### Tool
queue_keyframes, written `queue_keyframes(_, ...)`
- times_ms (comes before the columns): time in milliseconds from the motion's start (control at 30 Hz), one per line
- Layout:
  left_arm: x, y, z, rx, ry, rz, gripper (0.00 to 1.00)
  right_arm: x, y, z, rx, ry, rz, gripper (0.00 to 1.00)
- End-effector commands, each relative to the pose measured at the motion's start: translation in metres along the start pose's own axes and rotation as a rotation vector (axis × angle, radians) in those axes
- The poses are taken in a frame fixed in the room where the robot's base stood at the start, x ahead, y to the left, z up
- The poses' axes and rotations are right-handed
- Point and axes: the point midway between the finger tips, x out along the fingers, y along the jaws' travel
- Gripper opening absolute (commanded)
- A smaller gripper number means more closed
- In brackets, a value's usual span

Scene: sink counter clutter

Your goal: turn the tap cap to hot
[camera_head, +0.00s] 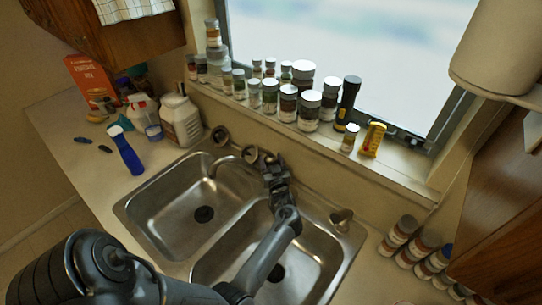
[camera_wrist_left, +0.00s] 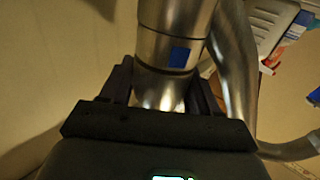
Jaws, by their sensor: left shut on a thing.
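My left gripper (camera_head: 276,172) reaches over the sink to the tap at the back rim in the head view. In the left wrist view its two dark fingers stand on either side of the shiny metal tap cap (camera_wrist_left: 168,38), shut on it. A blue mark (camera_wrist_left: 180,56) shows on the cap's side, facing the camera and right of its middle. The curved metal spout (camera_wrist_left: 230,75) runs beside the cap on the right; it also shows over the left basin in the head view (camera_head: 232,160). In the head view the gripper mostly hides the cap. My right gripper is not in view.
The double sink (camera_head: 150,195) lies under my arm. Several jars line the window sill (camera_head: 400,170) behind the tap, with a black and yellow flashlight (camera_head: 347,104). A white jug (camera_head: 181,120) and a blue-handled brush (camera_head: 126,153) are left of the sink. More jars stand at right.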

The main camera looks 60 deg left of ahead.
Motion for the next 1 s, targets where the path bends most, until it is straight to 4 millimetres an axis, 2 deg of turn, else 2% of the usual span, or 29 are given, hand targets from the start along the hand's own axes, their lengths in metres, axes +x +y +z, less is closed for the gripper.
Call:
queue_keyframes(33,0.0,-0.002,-0.004,0.006,0.001,0.031,0.31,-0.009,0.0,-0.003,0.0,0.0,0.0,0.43)
queue_keyframes(300,0.001,-0.002,-0.002,0.004,0.001,0.167,0.31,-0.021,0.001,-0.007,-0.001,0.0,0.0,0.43)
queue_keyframes(900,0.001,0.0,0.001,0.0,0.0,0.221,0.31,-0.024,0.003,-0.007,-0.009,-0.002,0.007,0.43)
queue_keyframes(933,0.001,0.0,0.001,0.0,0.0,0.221,0.63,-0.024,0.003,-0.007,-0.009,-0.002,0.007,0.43)
queue_keyframes(967,0.001,0.0,0.001,0.0,0.0,0.22,0.67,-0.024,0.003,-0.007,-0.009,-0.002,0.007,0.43)
queue_keyframes(1000,0.001,0.0,0.001,0.0,0.0,0.22,0.67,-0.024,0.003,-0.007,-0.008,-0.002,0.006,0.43)
